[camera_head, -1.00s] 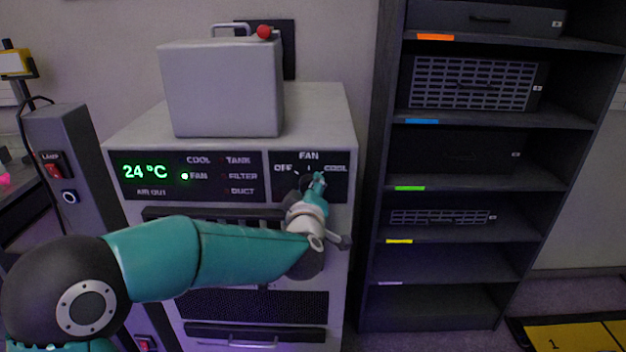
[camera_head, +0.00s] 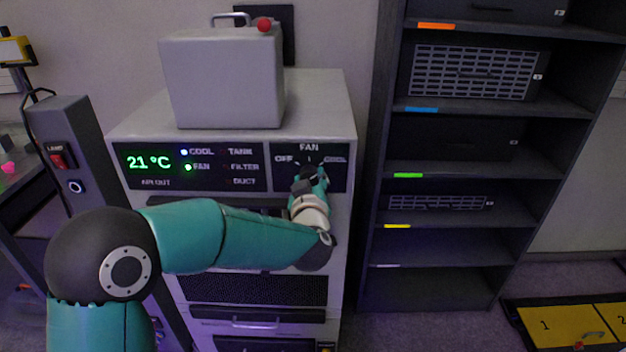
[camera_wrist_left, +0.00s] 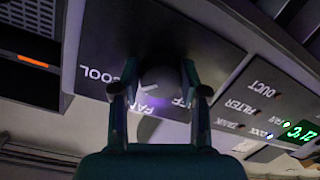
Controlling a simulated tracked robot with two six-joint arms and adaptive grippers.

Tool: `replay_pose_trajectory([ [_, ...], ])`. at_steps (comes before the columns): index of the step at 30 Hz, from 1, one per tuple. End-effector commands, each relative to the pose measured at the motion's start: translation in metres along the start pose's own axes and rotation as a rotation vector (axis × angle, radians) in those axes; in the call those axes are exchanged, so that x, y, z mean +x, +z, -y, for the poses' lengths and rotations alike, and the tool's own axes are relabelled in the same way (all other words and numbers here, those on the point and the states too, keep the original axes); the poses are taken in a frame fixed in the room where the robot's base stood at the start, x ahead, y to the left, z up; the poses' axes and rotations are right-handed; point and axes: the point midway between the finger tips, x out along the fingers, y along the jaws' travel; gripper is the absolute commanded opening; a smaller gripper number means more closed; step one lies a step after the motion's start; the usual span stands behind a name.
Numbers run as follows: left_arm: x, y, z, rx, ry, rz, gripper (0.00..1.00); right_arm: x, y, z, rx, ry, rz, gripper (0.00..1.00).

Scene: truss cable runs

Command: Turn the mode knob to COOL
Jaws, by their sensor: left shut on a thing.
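The mode knob (camera_wrist_left: 160,78) is a round dark knob on the black panel of the grey cooling unit, with OFF, FAN and COOL labels around it. In the head view the knob (camera_head: 312,171) is mostly hidden by my left gripper (camera_head: 314,182). In the left wrist view the fingers of my left gripper (camera_wrist_left: 157,82) stand on either side of the knob, shut on it. Its pointer direction is hard to make out. The display (camera_head: 149,162) reads 21 °C; the COOL light (camera_head: 184,153) is blue and the FAN light (camera_head: 187,168) green. My right gripper is not in view.
A grey box (camera_head: 226,80) with a handle stands on top of the unit. A dark shelf rack (camera_head: 480,165) stands close at the right. A post with a red lamp switch (camera_head: 57,156) is at the left. A yellow floor panel (camera_head: 560,325) lies lower right.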

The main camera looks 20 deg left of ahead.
Motion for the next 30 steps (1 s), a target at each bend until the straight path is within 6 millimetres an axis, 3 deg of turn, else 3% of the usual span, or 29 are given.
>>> replay_pose_trajectory([
  [6, 0.000, 0.007, 0.001, 0.004, -0.002, 0.016, 0.09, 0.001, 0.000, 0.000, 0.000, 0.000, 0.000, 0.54],
  [7, 0.000, 0.007, 0.001, 0.004, -0.002, 0.016, 0.49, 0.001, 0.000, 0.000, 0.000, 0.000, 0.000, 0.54],
  [11, 0.000, 0.005, 0.001, 0.003, -0.001, 0.011, 0.69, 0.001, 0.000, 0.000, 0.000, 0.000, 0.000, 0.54],
  [23, -0.005, 0.002, -0.001, 0.000, 0.002, 0.004, 0.69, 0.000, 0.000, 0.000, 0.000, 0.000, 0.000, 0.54],
  [30, -0.039, 0.001, -0.002, -0.001, 0.004, 0.005, 0.69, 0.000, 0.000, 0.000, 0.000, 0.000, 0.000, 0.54],
])
